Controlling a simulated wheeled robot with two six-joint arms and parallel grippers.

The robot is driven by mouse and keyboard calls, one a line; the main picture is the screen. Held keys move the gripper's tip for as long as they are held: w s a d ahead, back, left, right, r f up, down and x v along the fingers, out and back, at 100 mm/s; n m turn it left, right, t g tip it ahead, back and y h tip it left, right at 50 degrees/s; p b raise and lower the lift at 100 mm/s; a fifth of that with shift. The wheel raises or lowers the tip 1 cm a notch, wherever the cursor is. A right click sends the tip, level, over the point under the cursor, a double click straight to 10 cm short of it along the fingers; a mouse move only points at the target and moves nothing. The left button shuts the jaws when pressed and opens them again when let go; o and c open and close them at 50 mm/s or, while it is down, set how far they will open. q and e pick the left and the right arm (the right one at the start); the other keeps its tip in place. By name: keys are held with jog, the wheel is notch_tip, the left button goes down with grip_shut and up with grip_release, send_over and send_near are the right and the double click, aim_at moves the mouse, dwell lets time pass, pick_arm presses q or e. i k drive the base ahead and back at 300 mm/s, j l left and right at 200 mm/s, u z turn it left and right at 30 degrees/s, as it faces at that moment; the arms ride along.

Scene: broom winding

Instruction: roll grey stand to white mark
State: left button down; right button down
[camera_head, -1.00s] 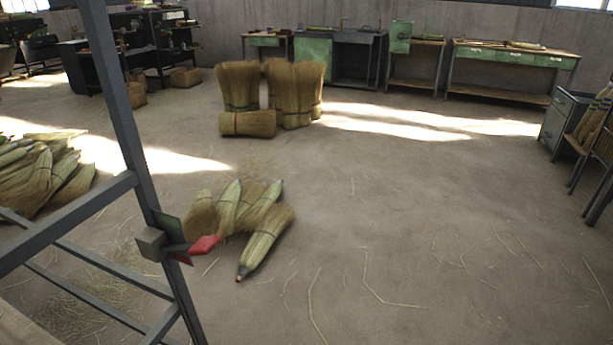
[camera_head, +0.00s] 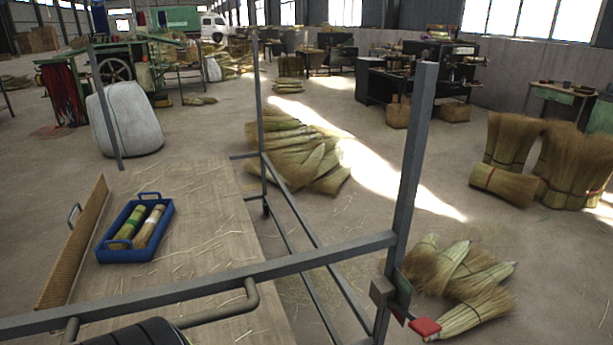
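The grey stand (camera_head: 408,165) is a frame of square metal posts and rails that fills the lower middle of the view. A bent tube handle (camera_head: 252,297) sits on its near rail. A red tab (camera_head: 425,326) and a small green plate sit low on its near right post. A wooden surface (camera_head: 200,250) lies within the frame and bears a blue tray (camera_head: 126,252) with two small bundles. I cannot make out a white mark on the floor; pale patches there look like sunlight. Neither gripper shows. A dark rounded shape at the bottom edge is cut off.
Loose broom heads (camera_head: 468,285) lie on the floor close by the stand's right post. A larger pile (camera_head: 300,160) lies behind the stand. Upright bundles (camera_head: 515,143) stand at right. A white sack (camera_head: 125,120) is at left. Bare floor lies between the piles and bundles.

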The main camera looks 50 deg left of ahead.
aim_at(209, 275)
jog(key=u, duration=2.35)
